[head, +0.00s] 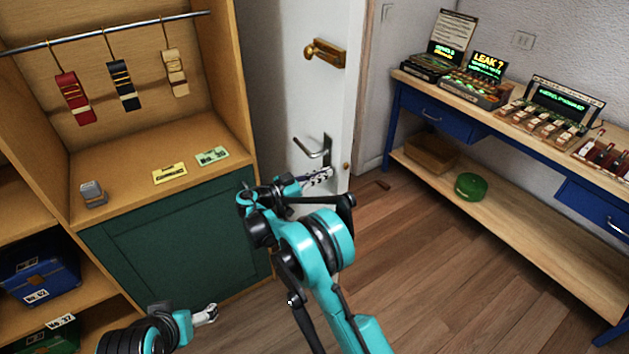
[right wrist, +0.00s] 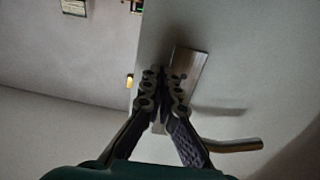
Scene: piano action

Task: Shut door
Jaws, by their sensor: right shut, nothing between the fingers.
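The white door (head: 290,90) stands ajar at the back centre, its narrow edge facing the right. It has a brass knob (head: 325,53) high up and a metal lever handle (head: 312,150) lower down. My right gripper (head: 328,176) is shut and empty, just below the lever in the head view. In the right wrist view its fingertips (right wrist: 161,78) are by the handle's plate (right wrist: 188,75), with the lever (right wrist: 232,146) to their right; I cannot tell whether they touch the door. My left gripper (head: 212,312) is low at left, away from the door; its fingers are too small to judge.
A wooden cabinet (head: 225,100) with hanging tags and a green front (head: 170,240) stands left of the door. A workbench (head: 470,100) with displays runs along the right wall, a green round object (head: 471,186) on its lower shelf. The wooden floor (head: 440,270) between is clear.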

